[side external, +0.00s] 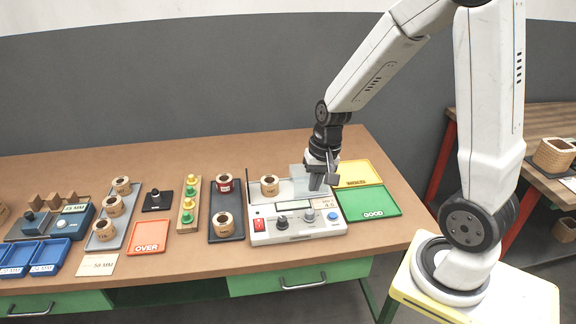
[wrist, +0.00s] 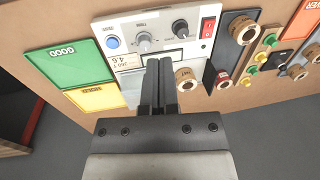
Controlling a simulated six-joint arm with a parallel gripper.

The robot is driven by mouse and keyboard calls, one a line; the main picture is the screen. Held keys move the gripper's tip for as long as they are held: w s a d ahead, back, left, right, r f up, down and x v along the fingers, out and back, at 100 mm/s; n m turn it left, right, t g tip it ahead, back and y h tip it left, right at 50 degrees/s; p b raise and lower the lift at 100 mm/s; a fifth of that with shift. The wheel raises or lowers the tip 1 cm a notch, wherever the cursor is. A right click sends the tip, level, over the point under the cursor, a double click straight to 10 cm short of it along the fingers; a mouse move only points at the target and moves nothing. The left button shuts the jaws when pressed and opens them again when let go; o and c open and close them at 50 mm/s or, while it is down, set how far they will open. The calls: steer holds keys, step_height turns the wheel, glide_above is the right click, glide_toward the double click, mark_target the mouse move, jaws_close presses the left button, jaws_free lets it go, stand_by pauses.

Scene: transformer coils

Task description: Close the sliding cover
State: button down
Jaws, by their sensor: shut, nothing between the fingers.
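The tester (side external: 297,226) is a white box with a red switch, dark knobs, a blue button and a small readout; it also shows in the wrist view (wrist: 160,27). A pale, see-through panel (side external: 298,174), which looks like the sliding cover, stands at the tester's back beside my gripper. A wooden coil (side external: 269,186) sits on the tester's left part, uncovered; it shows in the wrist view (wrist: 186,78) just right of my fingers. My gripper (side external: 317,185) is shut and empty, low over the tester's back right. I cannot tell whether its fingertips touch the cover.
A green GOOD tray (side external: 368,203) and a yellow tray (side external: 358,172) lie right of the tester. A dark tray (side external: 226,228) with coils is close on its left. Further left are a peg board (side external: 189,204) and an orange OVER tray (side external: 149,237).

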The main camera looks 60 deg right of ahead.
steer(key=d+f+m+t+y, duration=0.1)
steer(key=d+m+t+y, duration=0.3)
steer(key=d+m, duration=1.6)
steer(key=d+t, duration=0.1)
steer(key=d, duration=0.5)
steer(key=shift+w+d+f+t, duration=0.25)
steer(key=shift+w+d+t, duration=0.05)
steer(key=shift+w+t, duration=0.1)
steer(key=shift+f, duration=0.1)
steer(key=x, duration=0.7)
steer(key=r+x, duration=0.1)
steer(key=x, duration=0.3)
steer(key=shift+w+a+f, duration=0.15)
steer(key=shift+w+a, duration=0.4)
steer(key=shift+w, duration=0.05)
steer(key=shift+w+a, duration=0.45)
steer(key=shift+w, duration=0.2)
steer(key=w+a, duration=0.9)
steer(key=a, duration=0.1)
steer(key=shift+w, duration=0.4)
